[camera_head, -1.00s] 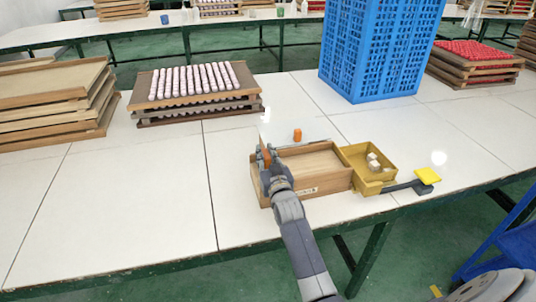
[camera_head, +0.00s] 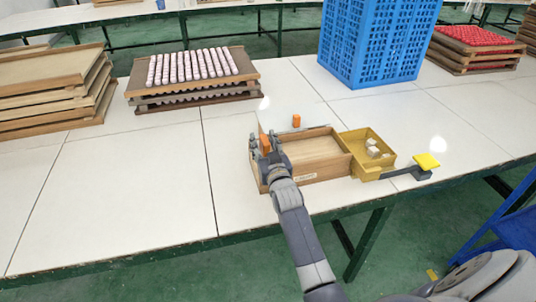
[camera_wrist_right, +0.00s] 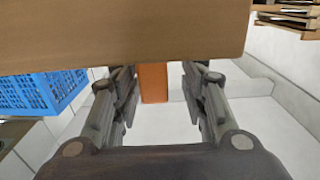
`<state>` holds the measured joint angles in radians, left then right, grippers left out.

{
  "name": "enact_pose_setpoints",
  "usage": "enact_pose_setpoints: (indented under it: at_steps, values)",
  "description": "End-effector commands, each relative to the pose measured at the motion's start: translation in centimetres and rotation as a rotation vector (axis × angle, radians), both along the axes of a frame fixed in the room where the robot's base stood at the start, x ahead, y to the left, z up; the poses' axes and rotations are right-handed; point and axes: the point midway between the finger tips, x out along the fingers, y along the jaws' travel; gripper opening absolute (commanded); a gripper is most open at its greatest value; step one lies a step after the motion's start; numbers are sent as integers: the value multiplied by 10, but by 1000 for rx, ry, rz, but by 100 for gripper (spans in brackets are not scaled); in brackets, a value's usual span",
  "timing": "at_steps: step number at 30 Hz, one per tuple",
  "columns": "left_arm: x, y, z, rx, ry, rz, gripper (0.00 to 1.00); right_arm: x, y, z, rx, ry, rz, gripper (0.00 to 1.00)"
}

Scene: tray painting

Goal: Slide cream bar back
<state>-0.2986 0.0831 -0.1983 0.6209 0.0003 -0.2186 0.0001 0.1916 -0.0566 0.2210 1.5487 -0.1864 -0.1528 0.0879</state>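I cannot make out any single thing that is clearly a cream bar. Small cream blocks (camera_head: 373,150) lie in the yellow bin (camera_head: 389,160) at the right of the open wooden tray (camera_head: 320,174). My right gripper (camera_head: 262,147) is at the tray's left end. In the right wrist view its two fingers (camera_wrist_right: 160,95) stand apart. An orange block (camera_wrist_right: 153,84) shows between them with a gap on its right side, and a brown wooden wall (camera_wrist_right: 120,35) hides its top. Another orange block (camera_head: 296,120) stands behind the tray. My left gripper does not show.
A tool with a yellow pad (camera_head: 426,161) rests at the bin's right. A tall blue crate (camera_head: 372,45) stands behind. A stack with rows of pale pink sticks (camera_head: 195,75) and wooden trays (camera_head: 50,90) stand at the left. The white table (camera_head: 110,190) is clear at left front.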

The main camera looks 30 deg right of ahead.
Motion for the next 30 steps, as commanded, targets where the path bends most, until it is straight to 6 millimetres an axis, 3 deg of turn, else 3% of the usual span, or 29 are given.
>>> enact_pose_setpoints:
  at_steps: [16, 22, 30]
  values:
    - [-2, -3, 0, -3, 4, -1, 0, -90, 24, -1, 2, 1, 3, 40]
    - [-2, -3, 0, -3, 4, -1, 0, -105, 28, 0, 1, 1, 3, 40]
    - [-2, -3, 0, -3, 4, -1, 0, -108, 29, 0, 1, 0, 3, 40]
